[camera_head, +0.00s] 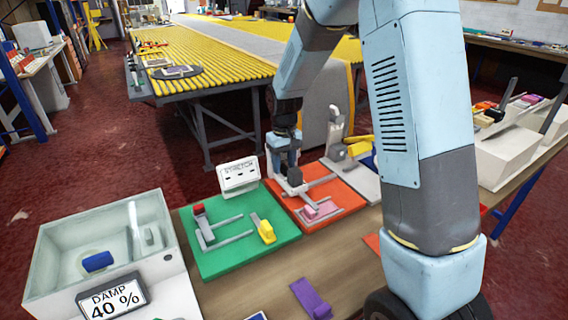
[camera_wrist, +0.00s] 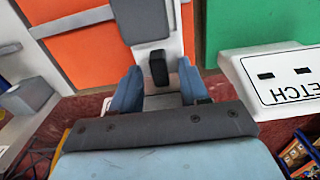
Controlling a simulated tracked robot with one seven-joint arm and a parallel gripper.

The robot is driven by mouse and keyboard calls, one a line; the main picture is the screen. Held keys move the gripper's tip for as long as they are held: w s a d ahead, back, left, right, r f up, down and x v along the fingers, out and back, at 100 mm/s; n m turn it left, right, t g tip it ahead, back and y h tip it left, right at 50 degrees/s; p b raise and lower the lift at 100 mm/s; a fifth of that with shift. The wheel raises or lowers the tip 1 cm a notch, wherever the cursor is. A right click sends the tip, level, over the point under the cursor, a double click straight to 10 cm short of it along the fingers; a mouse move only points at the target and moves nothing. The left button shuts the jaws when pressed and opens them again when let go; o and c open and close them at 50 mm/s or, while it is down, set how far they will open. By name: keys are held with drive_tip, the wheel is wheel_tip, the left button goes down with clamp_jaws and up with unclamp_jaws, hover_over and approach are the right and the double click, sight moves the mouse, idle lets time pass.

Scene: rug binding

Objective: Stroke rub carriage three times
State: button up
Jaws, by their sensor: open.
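What looks like the rub carriage is a grey block with a dark upright handle (camera_wrist: 158,68) in the wrist view. It stands at the back of the orange board (camera_head: 318,222), where the head view shows it only partly, below my gripper (camera_head: 285,152). In the wrist view my gripper's two blue fingers (camera_wrist: 160,82) are apart, one on each side of the handle, with nothing clamped between them. I cannot tell whether either finger touches it. A pink block (camera_head: 322,209) lies in a grey holder at the front of the orange board.
A green board (camera_head: 240,256) with a red-topped post and yellow clip lies left. The STRETCH sign (camera_head: 238,174) stands close behind it. A clear-walled DAMP box (camera_head: 100,240) is further left. Grey and yellow fixtures (camera_head: 345,150) stand right of my gripper. A purple piece (camera_head: 310,298) lies in front.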

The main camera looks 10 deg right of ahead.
clamp_jaws()
idle(0.5)
